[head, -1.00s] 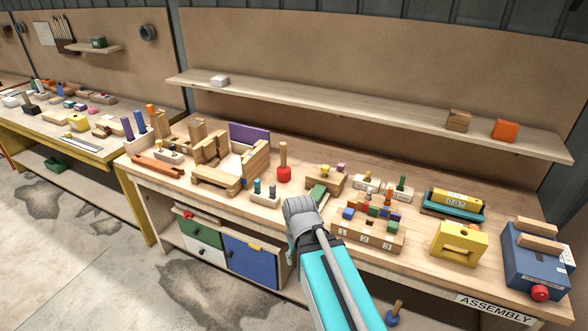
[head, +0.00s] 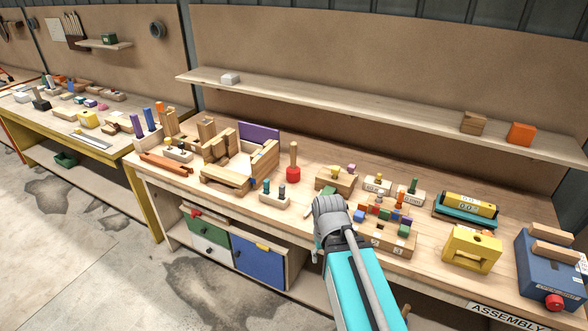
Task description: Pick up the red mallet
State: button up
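The red mallet (head: 293,174) stands on the workbench with its red head down and its wooden handle pointing up. It is right of the wooden frame with the purple panel. My gripper (head: 328,204) shows from behind, at the front part of the bench, to the right of and nearer than the mallet. It appears apart from the mallet. Its fingertips are hidden by its own grey body, so I cannot see whether it is open or what is between the fingers.
A block with two pegs (head: 274,194) stands left of my gripper. A wooden block with yellow and purple knobs (head: 335,181) is right of the mallet. A numbered block with coloured cubes (head: 385,236) is right of my gripper. A long shelf (head: 350,107) runs above the bench.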

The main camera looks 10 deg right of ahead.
aim_at(293, 171)
jog(key=z, duration=0.05)
jog(key=i, duration=1)
jog(key=u, duration=0.05)
